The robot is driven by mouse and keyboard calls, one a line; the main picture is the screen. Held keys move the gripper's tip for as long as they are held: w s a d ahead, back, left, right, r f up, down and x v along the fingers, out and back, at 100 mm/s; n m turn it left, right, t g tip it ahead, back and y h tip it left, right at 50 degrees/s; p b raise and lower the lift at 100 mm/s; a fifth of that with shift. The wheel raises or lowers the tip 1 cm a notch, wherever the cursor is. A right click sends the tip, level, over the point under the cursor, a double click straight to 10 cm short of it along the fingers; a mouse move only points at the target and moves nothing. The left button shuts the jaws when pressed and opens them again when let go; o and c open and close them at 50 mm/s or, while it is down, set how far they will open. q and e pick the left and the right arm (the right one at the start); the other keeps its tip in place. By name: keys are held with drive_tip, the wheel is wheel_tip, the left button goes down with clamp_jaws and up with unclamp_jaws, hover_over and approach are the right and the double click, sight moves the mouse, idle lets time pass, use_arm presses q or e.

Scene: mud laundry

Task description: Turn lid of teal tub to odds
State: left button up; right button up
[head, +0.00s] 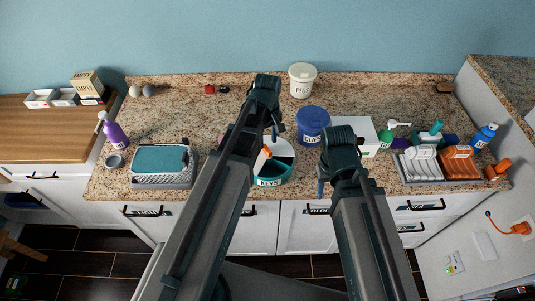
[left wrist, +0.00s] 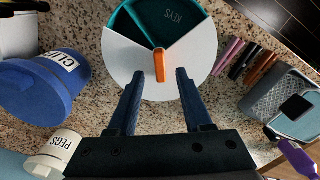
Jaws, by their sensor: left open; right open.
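The teal tub (head: 270,177), labelled KEYS at its front, stands on the granite counter. Its round white lid (head: 283,148) has an orange tab (head: 264,158). In the left wrist view the white lid (left wrist: 199,63) leaves an opening over teal compartments (left wrist: 150,18), one reading KEYS. The orange tab (left wrist: 159,66) points up from the lid's middle area. My left gripper (left wrist: 159,74) is open, its fingers on either side of the tab, apart from it. My right gripper (head: 322,183) is open and empty to the right of the tub, partly hidden by its arm.
A blue CLIPS tub (head: 313,122) and white PEGS tub (head: 302,80) stand behind and right. Several pens (left wrist: 240,58) lie beside the teal tub. A grey basket (head: 163,168) is left; a dish rack (head: 422,168) and bottles are right. The counter's back left is mostly clear.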

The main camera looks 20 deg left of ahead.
sight(268, 149)
use_arm(q)
wheel_tip(268, 149, down, 4)
drive_tip(key=b, duration=0.3)
drive_tip(key=shift+f, duration=0.25)
clamp_jaws()
idle(1.2)
